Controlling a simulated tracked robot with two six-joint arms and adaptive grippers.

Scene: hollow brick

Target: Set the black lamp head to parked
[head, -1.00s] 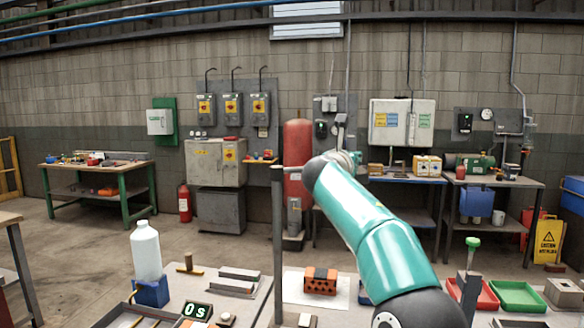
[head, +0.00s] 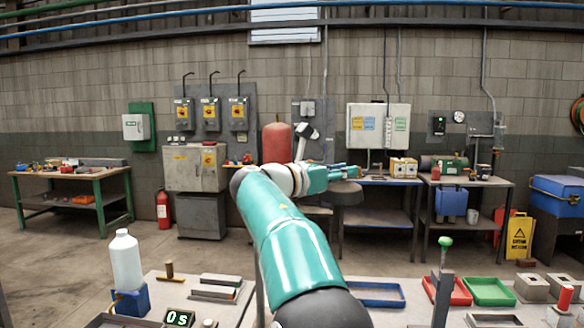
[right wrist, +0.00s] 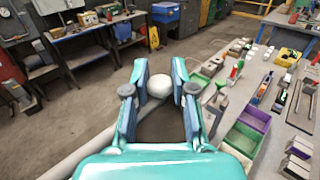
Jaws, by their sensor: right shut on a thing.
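The black lamp head (head: 347,193) shows in the head view as a dark rounded shape at the end of my right arm, above the far side of the bench. My right gripper (head: 350,170) is at its top edge. In the right wrist view the fingers of my right gripper (right wrist: 160,86) stand either side of a pale round knob, with the dark lamp head (right wrist: 163,126) between and below them. The gripper is shut on it. A grey bar runs from there to the lower left. My right arm hides the lamp post in the head view. My left gripper is out of view.
The bench carries a white bottle (head: 125,260), a timer display (head: 179,318), a blue tray (head: 375,293), a red tray (head: 450,289) and a green tray (head: 492,291). A green-topped post (head: 443,285) stands near the trays. Open floor lies beyond the bench.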

